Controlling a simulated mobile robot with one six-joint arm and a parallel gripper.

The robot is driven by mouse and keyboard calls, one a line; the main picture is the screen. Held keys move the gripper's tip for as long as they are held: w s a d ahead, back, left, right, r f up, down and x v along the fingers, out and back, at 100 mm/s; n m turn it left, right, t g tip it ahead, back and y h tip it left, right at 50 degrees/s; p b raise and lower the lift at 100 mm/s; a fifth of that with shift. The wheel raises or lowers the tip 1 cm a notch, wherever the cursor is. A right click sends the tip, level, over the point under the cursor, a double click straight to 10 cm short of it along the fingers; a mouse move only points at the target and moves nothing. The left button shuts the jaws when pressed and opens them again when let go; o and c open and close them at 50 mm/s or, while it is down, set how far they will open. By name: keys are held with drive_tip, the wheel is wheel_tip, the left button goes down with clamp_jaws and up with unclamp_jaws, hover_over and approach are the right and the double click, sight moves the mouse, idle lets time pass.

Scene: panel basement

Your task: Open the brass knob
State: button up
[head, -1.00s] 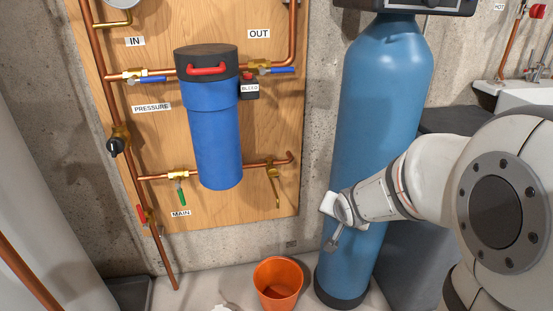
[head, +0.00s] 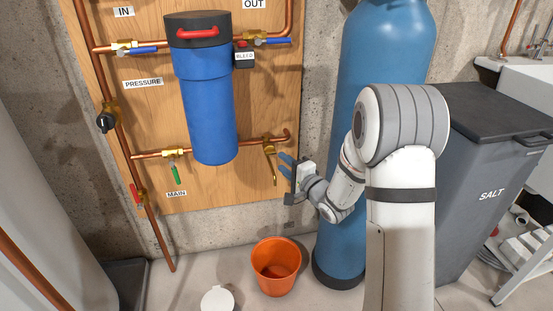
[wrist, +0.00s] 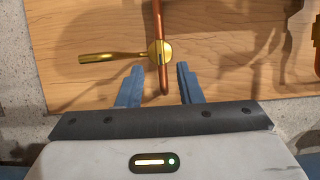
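The brass knob is a valve with a long flat brass lever (head: 271,170) hanging down from the copper pipe at the lower right of the wooden board. In the wrist view the brass lever (wrist: 108,58) points left from its round brass body (wrist: 160,50). My gripper (head: 284,165) is just right of the lever in the head view, with its blue fingers towards the board. In the wrist view my gripper (wrist: 160,68) is open and empty, and the copper pipe end (wrist: 163,85) shows between the fingers. The lever lies outside them, left of the left finger. I see no contact.
A blue filter housing (head: 207,115) hangs left of the valve. A green-handled valve (head: 174,173) labelled MAIN is further left. An orange bucket (head: 276,275) stands on the floor below. A tall blue tank (head: 378,55) and a grey salt bin (head: 480,185) stand to the right.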

sight(272, 154)
drive_tip(key=b+x, duration=0.1)
drive_tip(key=x, duration=0.4)
drive_tip(key=shift+w+a+b, duration=0.1)
drive_tip(key=shift+w+b, duration=0.1)
drive_tip(key=shift+b, duration=0.1)
drive_tip(key=shift+c, duration=0.5)
